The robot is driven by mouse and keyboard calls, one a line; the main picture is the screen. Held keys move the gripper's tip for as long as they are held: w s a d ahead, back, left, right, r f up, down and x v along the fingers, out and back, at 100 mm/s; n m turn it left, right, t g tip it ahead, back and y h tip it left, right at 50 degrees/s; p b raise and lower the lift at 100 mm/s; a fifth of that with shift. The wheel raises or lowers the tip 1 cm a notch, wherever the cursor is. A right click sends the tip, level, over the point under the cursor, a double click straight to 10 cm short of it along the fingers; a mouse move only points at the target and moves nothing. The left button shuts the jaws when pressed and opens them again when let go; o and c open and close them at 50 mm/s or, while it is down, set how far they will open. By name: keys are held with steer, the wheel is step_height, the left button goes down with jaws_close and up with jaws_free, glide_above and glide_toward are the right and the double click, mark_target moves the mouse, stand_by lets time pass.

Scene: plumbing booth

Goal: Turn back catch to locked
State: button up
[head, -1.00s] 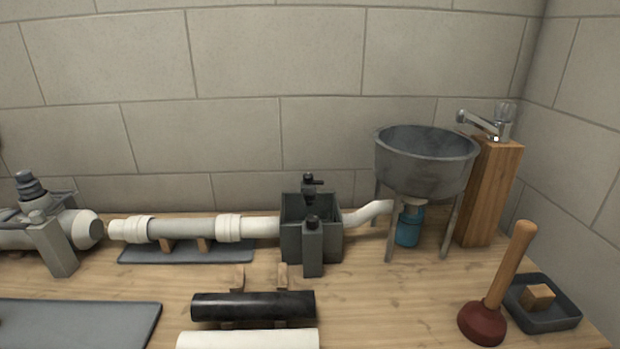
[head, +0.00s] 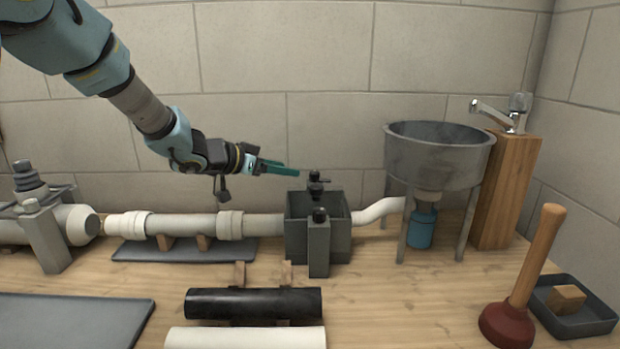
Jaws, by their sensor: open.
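A grey open box (head: 296,228) stands on the bench between the white pipes. The back catch (head: 316,184), a dark knob with a small side lever, rises at the box's rear. A front catch (head: 320,215) with a dark top sits on a grey post at the box's near side. My gripper (head: 287,167) comes in from the upper left with teal fingers pointing right. It is open and empty, a little left of the back catch and about level with its top. I see no clear contact. Whether the catch is locked cannot be told.
A metal basin (head: 436,155) on legs stands right of the box, beside a wooden post (head: 505,190) with a tap. Black pipe (head: 250,302) and white pipe (head: 245,338) lie in front of the box.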

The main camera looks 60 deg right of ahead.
mark_target(311, 173)
steer(key=p+x, duration=0.1)
steer(key=x, duration=0.9)
steer(key=shift+w+d, duration=0.1)
steer(key=shift+w, duration=0.05)
jaws_close()
